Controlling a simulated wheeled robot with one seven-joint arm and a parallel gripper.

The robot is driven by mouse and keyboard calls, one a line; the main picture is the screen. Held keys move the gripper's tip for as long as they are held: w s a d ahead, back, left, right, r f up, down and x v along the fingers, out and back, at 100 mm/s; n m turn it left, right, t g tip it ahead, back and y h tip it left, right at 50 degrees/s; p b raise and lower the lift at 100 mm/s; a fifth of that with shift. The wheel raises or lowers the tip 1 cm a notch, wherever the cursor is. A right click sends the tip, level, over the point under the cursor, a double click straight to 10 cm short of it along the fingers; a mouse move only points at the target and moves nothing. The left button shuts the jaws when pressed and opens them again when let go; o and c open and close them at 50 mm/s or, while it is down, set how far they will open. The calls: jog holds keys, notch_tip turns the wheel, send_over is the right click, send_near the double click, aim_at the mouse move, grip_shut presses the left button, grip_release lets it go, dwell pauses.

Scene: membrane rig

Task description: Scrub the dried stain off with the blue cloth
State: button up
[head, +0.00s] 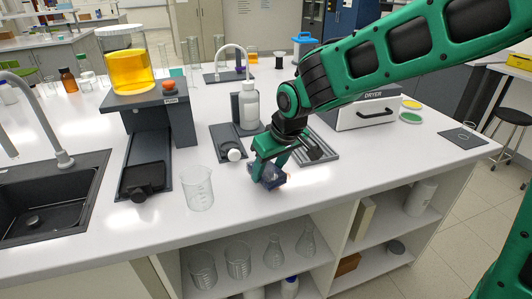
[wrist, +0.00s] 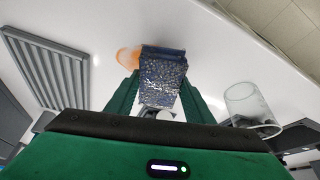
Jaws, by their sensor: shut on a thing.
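My gripper (head: 269,166) is shut on the blue cloth (head: 271,178) near the front edge of the white bench. In the wrist view the speckled blue cloth (wrist: 163,75) sits between the two green fingers (wrist: 155,95). An orange-brown stain (wrist: 128,57) shows on the white bench top beside the cloth, partly covered by it. In the head view the stain is mostly hidden behind the cloth. I cannot tell whether the cloth presses on the bench.
An empty glass beaker (head: 198,188) stands left of my gripper near the front edge. A grey ribbed drain tray (head: 318,146) and the dryer (head: 368,108) are behind and to the right. A bottle stand (head: 247,110) stands behind. The bench top right of the gripper is clear.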

aim_at(271, 171)
jog(key=shift+r, duration=2.8)
jog(key=shift+d, duration=0.3)
jog(key=shift+f, duration=0.1)
